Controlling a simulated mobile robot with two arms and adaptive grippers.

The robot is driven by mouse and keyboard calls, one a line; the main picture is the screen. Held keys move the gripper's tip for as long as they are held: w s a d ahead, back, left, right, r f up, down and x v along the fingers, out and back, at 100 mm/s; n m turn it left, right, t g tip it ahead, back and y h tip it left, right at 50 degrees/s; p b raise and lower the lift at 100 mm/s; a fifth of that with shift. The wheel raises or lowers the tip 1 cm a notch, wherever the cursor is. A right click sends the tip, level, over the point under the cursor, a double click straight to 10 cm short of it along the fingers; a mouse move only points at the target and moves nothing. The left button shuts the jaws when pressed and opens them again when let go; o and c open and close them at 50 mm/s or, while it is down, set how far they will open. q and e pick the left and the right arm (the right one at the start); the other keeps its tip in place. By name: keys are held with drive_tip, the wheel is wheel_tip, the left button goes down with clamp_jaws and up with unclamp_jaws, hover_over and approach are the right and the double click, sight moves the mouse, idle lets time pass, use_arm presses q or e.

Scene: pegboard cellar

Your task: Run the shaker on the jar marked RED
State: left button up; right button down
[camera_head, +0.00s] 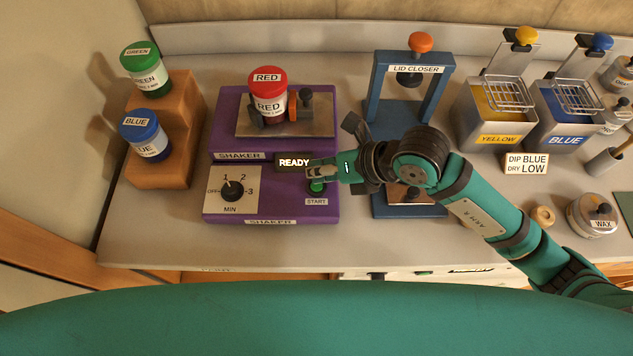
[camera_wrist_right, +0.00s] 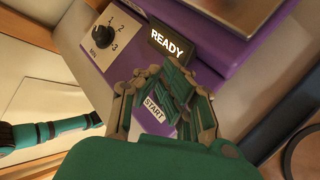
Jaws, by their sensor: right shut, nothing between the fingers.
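The jar marked RED (camera_head: 270,105), with a red lid, stands upright on the metal plate of the purple shaker (camera_head: 228,130), between dark clamp parts. The shaker's display (camera_head: 293,162) reads READY, and it also shows in the wrist view (camera_wrist_right: 166,45). The black dial (camera_head: 232,190) has its white mark near 1; the dial is also in the wrist view (camera_wrist_right: 102,37). My right gripper (camera_head: 316,172) is shut and empty, just over the green START button (camera_head: 316,188). Whether it touches the button is unclear; the fingers (camera_wrist_right: 178,92) hide the button in the wrist view.
A wooden stepped stand (camera_head: 175,165) at left holds the GREEN (camera_head: 146,80) and BLUE (camera_head: 151,150) jars. The blue lid closer (camera_head: 377,90) stands right of the shaker, partly behind my right arm. YELLOW (camera_head: 490,120) and BLUE (camera_head: 560,118) dip tanks and a wax tin (camera_head: 590,222) are farther right.

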drive_tip(key=shift+f+b, duration=0.4)
drive_tip(key=shift+f, duration=0.05)
